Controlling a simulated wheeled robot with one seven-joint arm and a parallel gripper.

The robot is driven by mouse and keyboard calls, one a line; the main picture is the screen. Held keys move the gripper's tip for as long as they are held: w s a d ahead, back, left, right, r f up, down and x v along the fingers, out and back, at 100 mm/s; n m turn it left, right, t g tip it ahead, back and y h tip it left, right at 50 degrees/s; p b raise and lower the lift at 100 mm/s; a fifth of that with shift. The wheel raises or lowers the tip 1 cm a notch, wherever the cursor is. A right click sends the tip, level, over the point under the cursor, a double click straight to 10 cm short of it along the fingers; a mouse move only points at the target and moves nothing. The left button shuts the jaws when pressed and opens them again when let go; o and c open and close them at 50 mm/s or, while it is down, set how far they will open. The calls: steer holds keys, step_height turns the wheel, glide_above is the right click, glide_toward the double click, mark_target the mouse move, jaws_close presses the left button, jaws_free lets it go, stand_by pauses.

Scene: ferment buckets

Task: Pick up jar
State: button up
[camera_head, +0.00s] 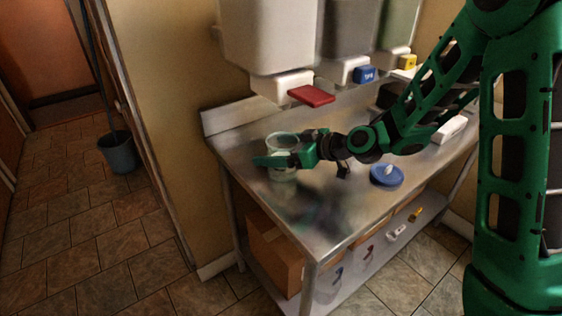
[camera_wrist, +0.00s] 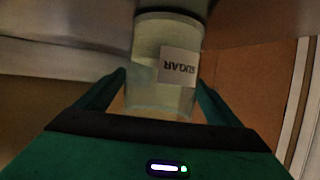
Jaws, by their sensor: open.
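A clear glass jar (camera_head: 284,142) stands near the left end of the metal table in the head view, partly hidden behind my gripper. In the wrist view the jar (camera_wrist: 165,62) appears upside down, with a white label reading SUGAR. My gripper (camera_head: 275,160) reaches in from the right at the jar's height. In the wrist view my gripper (camera_wrist: 160,88) has its green fingers apart, one on each side of the jar. Whether either finger touches the glass cannot be told.
The metal table (camera_head: 325,215) has bare room in front. A blue lid (camera_head: 387,175) with a white knob lies to the right. Wall dispensers (camera_head: 268,38) with a red tab (camera_head: 311,96) and a blue tab (camera_head: 364,74) hang behind. A cardboard box (camera_head: 272,250) sits on the lower shelf.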

steer(key=shift+x, duration=0.8)
steer(key=shift+c, duration=0.2)
steer(key=c, duration=1.6)
